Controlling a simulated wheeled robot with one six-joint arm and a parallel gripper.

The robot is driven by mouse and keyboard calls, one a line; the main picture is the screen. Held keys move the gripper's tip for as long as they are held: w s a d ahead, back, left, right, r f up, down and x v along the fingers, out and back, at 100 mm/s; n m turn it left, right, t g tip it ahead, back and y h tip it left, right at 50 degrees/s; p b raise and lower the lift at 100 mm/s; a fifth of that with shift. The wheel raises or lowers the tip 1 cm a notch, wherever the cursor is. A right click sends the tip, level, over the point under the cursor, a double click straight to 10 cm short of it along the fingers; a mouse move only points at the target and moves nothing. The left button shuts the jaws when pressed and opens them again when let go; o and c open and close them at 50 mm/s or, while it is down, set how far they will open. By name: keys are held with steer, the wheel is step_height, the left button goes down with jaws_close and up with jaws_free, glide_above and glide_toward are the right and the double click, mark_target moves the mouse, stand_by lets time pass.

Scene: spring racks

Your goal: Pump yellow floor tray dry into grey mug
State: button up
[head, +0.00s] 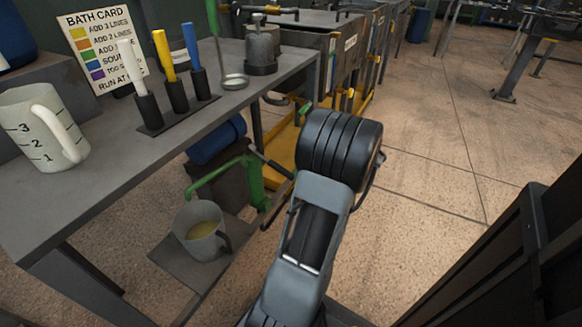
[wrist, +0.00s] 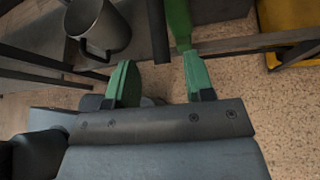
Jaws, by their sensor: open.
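The grey mug (head: 193,247) stands upright on a low grey plate below the bench, with yellowish liquid inside. It also shows at the upper left of the wrist view (wrist: 92,22). A green pump pipe (head: 215,175) arches over the mug. A dark bar (wrist: 158,30), apparently the pump handle, points toward my gripper (wrist: 158,83). My gripper is open with green fingertips apart; the bar's end lies ahead of the gap, not visibly clamped. The yellow floor tray (head: 279,150) is under the bench, partly hidden by my arm; its liquid level cannot be seen.
A blue roll (head: 215,140) is below. Open floor (head: 440,150) lies right; a dark cabinet (head: 520,265) stands near right.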

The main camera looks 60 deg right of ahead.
steer(key=p+v, duration=0.2)
steer(key=v, duration=0.4)
steer(key=shift+s, duration=0.15)
steer(key=shift+r, duration=0.1)
